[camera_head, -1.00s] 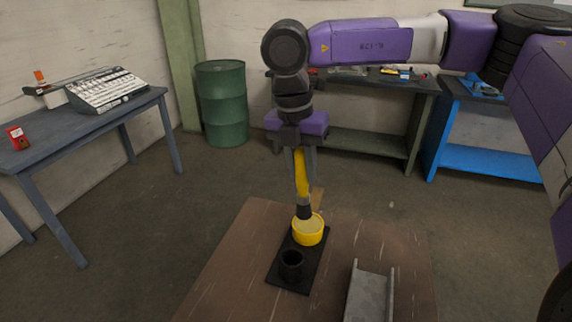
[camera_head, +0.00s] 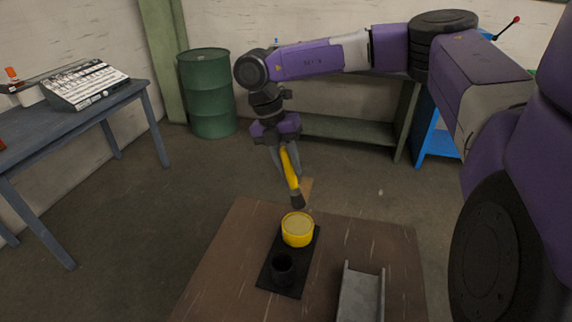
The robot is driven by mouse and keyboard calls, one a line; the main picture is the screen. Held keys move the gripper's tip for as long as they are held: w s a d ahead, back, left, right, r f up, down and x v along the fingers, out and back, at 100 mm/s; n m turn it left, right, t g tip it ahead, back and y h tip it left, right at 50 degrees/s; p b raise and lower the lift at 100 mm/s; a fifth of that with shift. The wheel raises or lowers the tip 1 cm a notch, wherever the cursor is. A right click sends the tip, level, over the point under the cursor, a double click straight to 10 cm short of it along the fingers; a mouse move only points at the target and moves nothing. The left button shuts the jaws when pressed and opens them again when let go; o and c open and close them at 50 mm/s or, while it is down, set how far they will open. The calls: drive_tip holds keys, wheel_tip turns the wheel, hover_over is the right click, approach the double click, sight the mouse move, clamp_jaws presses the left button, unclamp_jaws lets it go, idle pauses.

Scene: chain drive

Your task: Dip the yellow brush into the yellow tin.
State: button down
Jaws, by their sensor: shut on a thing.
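My gripper (camera_head: 287,162) is shut on the yellow brush (camera_head: 291,170) by its handle. The brush hangs slightly tilted, its dark bristle end (camera_head: 298,199) down. The bristles are just above and behind the yellow tin (camera_head: 298,231) in the picture, and look clear of it. The tin is open at the top with pale yellow contents. It stands at the far end of a black tray (camera_head: 304,262) on the brown table.
A black cup (camera_head: 283,267) stands on the near end of the tray. A grey metal channel (camera_head: 361,294) lies on the brown table (camera_head: 225,265) to the right. The table's left part is bare. A green barrel (camera_head: 207,95) and benches stand farther back.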

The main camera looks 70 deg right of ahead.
wheel_tip(320, 180, down, 6)
drive_tip(key=b, duration=0.2)
drive_tip(key=shift+b, duration=0.4)
drive_tip(key=shift+f+b, duration=0.65)
drive_tip(key=shift+f, duration=0.05)
idle(2.5)
drive_tip(key=shift+r+p, duration=1.85)
drive_tip(key=shift+r, duration=1.75)
